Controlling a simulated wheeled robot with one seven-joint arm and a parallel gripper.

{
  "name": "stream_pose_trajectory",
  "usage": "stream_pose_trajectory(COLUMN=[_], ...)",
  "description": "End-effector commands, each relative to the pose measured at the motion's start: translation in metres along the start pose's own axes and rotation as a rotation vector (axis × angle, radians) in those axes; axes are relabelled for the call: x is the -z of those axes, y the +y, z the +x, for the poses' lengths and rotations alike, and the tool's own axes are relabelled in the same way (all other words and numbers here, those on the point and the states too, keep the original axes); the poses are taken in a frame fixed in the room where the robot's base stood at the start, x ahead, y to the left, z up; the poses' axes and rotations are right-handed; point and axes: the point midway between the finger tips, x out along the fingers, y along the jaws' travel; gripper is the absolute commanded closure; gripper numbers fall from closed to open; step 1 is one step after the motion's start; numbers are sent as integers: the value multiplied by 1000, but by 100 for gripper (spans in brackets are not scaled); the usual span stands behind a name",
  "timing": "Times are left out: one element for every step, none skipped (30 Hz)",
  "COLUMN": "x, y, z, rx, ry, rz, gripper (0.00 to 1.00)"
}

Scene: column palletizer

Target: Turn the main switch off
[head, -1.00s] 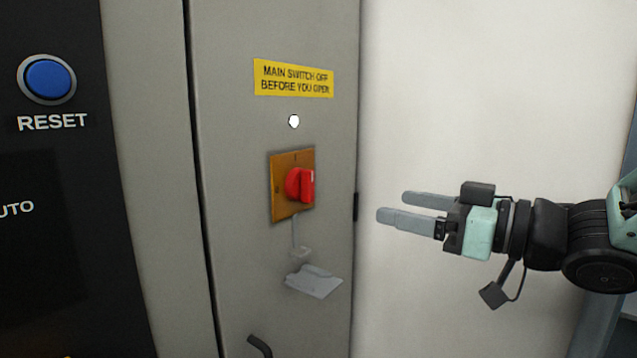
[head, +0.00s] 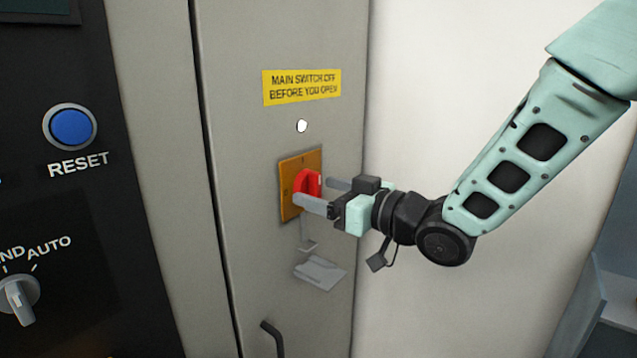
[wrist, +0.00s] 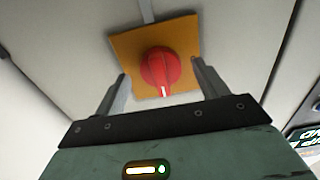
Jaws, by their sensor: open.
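The main switch is a red rotary knob (head: 307,184) on an orange-yellow square plate (head: 287,196), fixed to a grey cabinet door. The near finger covers the knob's lower part in the head view. Whether a fingertip touches the plate I cannot tell.
A yellow warning label (head: 301,87) and a white indicator (head: 301,126) are above the switch. Below are a grey hasp-like piece (head: 320,272) and a black door handle (head: 272,338). A dark panel with a blue RESET button (head: 72,127) stands left.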

Motion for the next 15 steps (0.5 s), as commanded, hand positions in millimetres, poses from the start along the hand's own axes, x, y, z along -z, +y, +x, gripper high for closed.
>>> stream_pose_trajectory(x=[1,1,1,1,0,0,0,0,0,0,0,0,0,0,0], y=[-1,0,0,0,0,0,0,0,0,0,0,0,0,0,0], z=[5,8,10,12,13,14,14,14,14,14,14,14,14,14,14], rx=[1,1,0,0,-1,-1,-1,-1,-1,-1,-1,-1,-1,-1,-1], ry=[0,0,0,1,1,0,1,0,0,1,0,1,1,1,0], rz=[0,0,0,0,0,0,0,0,0,0,0,0,0,0,0], gripper=[27,27,27,27,27,27,27,27,27,27,27,27,27,27,38])
